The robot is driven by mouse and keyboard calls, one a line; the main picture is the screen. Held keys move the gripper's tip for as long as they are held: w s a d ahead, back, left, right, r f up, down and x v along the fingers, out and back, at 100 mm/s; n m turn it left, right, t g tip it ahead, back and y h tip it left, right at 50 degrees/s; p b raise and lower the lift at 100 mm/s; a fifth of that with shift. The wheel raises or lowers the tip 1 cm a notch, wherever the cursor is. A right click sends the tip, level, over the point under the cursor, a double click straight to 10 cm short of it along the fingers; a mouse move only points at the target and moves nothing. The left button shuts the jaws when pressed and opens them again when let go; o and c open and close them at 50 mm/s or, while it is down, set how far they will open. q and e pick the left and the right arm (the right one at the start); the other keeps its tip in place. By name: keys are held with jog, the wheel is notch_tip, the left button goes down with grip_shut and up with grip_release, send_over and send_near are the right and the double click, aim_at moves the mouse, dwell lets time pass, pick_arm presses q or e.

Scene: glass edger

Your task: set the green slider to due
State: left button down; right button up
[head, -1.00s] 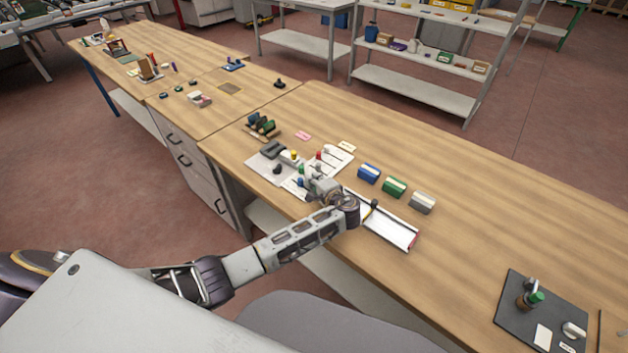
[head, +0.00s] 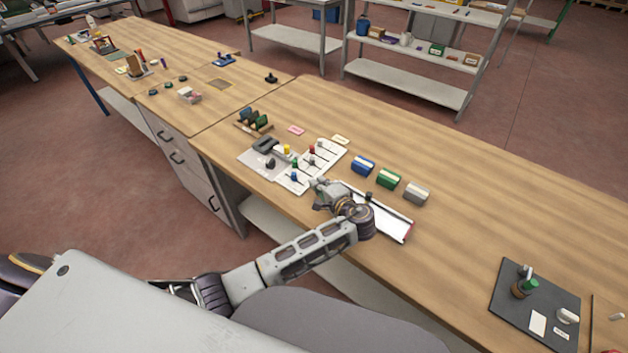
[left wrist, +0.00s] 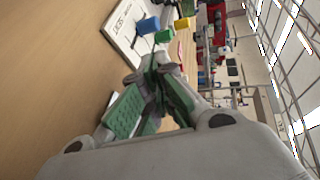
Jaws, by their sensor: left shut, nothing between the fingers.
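The slider board (head: 328,156) is a white panel with dark slots near the table's front edge. Its green slider (head: 295,163) sits between the blue slider (head: 294,177) and the yellow slider (head: 287,149), towards the board's left side. The red slider (head: 312,149) is farther right. In the left wrist view the green slider (left wrist: 164,36) stands beyond my fingertips, beside the blue slider (left wrist: 148,25). My left gripper (head: 317,184) is shut and empty, just off the board's near right corner and apart from the green slider. My right gripper is not in view.
A white tray (head: 392,223) lies beside my left wrist. Blue (head: 363,166), green (head: 389,179) and grey (head: 417,193) blocks stand behind it. A grey plate (head: 256,160) with a dark fixture adjoins the board's left. The table to the right is mostly clear.

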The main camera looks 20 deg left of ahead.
pick_arm(q)
jog(key=shift+v, duration=0.8)
jog(key=shift+s+d, duration=0.1)
